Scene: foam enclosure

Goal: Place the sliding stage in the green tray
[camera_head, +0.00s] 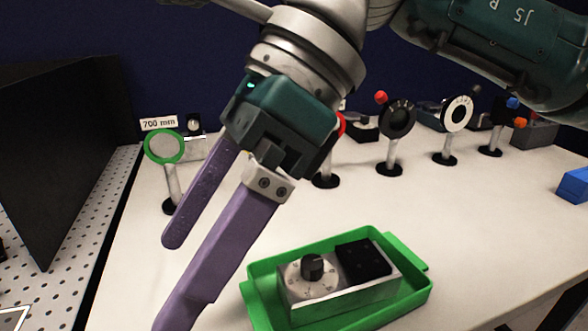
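The green tray (262,307) stands on the white table at the bottom centre. In it sits a grey metal block (340,297) with a white dial and black knob at its left and a black plate at its right. It looks like the sliding stage, though I cannot be certain. It lies roughly along the tray's length, between the walls. My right gripper (182,278), with purple fingers, hangs left of the tray, its fingers apart and nothing visible between them. The tip of the nearer finger reaches the picture's bottom edge. My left gripper is out of view.
A green-ringed disc on a post (164,147) stands at the left under a "700 mm" label (159,123). Several post-mounted optics, such as a white-faced ring (458,114), line the back. A blue block (574,184) lies at the right. A black panel (60,160) stands far left. The table right of the tray is clear.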

